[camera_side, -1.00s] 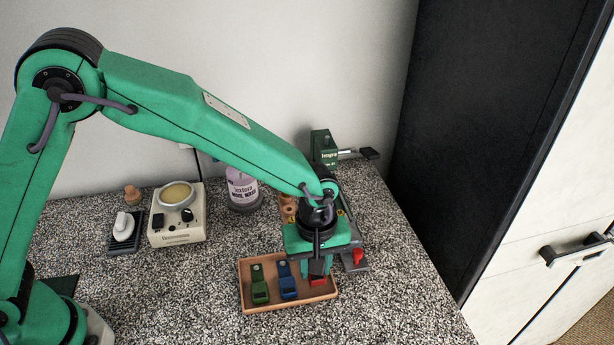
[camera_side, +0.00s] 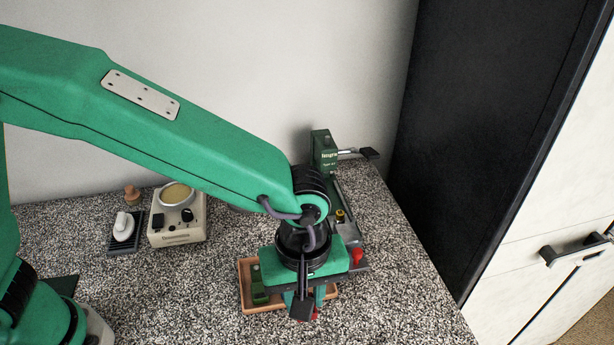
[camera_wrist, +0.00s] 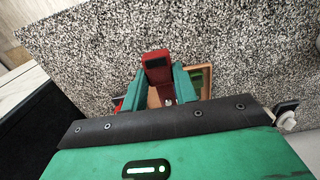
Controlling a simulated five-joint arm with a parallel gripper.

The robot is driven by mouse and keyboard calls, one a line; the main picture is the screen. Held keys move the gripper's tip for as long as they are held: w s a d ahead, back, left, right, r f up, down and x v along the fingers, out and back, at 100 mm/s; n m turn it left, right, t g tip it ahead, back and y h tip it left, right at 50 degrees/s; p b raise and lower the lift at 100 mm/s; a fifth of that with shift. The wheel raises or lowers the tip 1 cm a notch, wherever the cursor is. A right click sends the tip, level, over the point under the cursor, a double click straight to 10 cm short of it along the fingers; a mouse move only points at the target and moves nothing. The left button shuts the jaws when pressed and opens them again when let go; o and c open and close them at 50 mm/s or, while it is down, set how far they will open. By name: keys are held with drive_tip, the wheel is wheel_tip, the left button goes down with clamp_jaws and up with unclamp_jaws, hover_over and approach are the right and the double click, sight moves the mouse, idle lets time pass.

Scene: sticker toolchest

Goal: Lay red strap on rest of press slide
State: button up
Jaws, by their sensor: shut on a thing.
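My gripper (camera_wrist: 158,86) is shut on the red strap (camera_wrist: 155,68), which sticks out between the green fingers in the wrist view. In the side view only a small red piece of it shows below the fingers. The gripper is over the front right part of the brown tray (camera_side: 246,296). The press (camera_side: 324,150) stands at the back right, with its slide (camera_side: 346,218) running toward the front. My wrist hides part of the slide, so its rest cannot be made out clearly.
The green strap (camera_side: 258,290) lies in the tray; the blue one is hidden. A red knob (camera_side: 357,256) is at the slide's front end. A cream device (camera_side: 177,229) and a white-knobbed item (camera_side: 123,226) stand at left. A dark cabinet borders the right.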

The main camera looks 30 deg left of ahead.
drive_tip(key=shift+w, duration=0.1)
idle(0.6)
drive_tip(key=w, duration=1.2)
hover_over(348, 231)
drive_tip(key=shift+r, duration=0.45)
drive_tip(key=shift+f, duration=0.3)
drive_tip(key=shift+f, duration=2.9)
drive_tip(key=shift+f, duration=0.3)
drive_tip(key=o, duration=1)
drive_tip(key=shift+o, duration=0.2)
drive_tip(key=shift+r, duration=0.1)
